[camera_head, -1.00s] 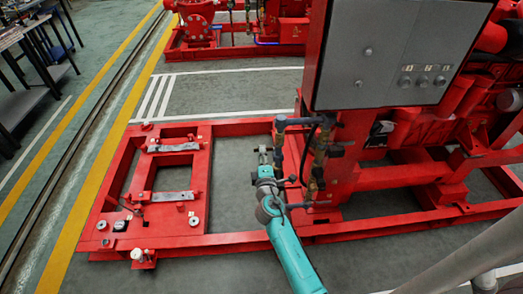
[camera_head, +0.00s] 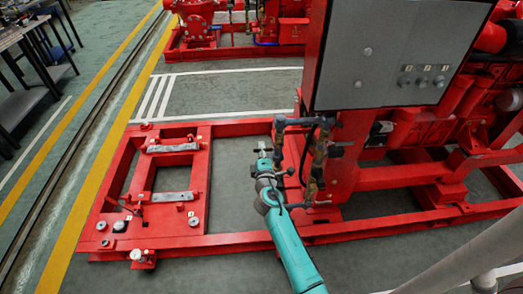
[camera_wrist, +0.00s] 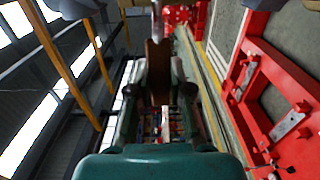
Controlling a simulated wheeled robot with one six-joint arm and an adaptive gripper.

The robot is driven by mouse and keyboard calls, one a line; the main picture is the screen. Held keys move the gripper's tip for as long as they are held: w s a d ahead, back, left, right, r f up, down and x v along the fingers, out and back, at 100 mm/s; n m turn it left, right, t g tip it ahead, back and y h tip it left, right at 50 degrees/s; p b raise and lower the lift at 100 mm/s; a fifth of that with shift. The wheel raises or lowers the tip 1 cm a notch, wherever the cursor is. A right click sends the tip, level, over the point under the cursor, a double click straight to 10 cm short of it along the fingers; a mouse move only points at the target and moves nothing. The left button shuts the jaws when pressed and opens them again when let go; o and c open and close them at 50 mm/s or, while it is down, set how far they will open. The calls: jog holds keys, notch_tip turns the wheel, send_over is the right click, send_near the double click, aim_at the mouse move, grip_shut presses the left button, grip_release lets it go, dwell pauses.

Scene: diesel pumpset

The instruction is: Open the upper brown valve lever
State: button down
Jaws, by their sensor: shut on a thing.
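My gripper (camera_head: 263,154) is at the left side of the upright pipework (camera_head: 316,165) beside the grey cabinet. In the wrist view my gripper (camera_wrist: 159,92) has its two fingers on either side of a brown lever (camera_wrist: 158,66), shut on it. The lever stands upright in that picture, and its lower end is partly hidden between the fingers. In the head view the lever is too small and too covered by my gripper to make out clearly.
A grey control cabinet (camera_head: 395,55) stands just right of the pipework. A red base frame (camera_head: 160,243) lies below and to the left. Open floor (camera_head: 236,175) shows left of my gripper. Yellow floor lines run farther left.

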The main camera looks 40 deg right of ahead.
aim_at(270, 148)
jog(key=shift+r, duration=0.1)
jog(key=shift+d+r+m, duration=0.1)
jog(key=shift+r+m, duration=0.65)
jog(key=shift+m, duration=0.55)
jog(key=m, duration=0.1)
jog(key=r+m, duration=0.1)
jog(key=shift+s+d+r+m, duration=0.25)
jog(key=shift+r+m, duration=0.05)
jog(key=shift+m, duration=0.1)
jog(key=m, duration=0.1)
jog(key=r, duration=0.1)
jog(key=m, duration=0.1)
jog(key=shift+s+d+r+m, duration=0.25)
jog(key=shift+d+m, duration=0.05)
jog(key=shift+d, duration=0.1)
jog(key=m, duration=0.1)
jog(key=d+r+m, duration=0.1)
jog(key=shift+s+r+m, duration=0.1)
jog(key=shift+s+m, duration=0.3)
jog(key=shift+s+d+r+m, duration=0.2)
jog(key=shift+s+d+m, duration=0.3)
jog(key=shift+m, duration=0.7)
jog(key=shift+s+d+r+m, duration=0.3)
jog(key=shift+d+m, duration=0.45)
jog(key=shift+m, duration=0.45)
jog(key=shift+s+d+r+m, duration=0.15)
jog(key=shift+s+d+m, duration=0.35)
jog(key=shift+m, duration=0.7)
jog(key=shift+d, duration=0.15)
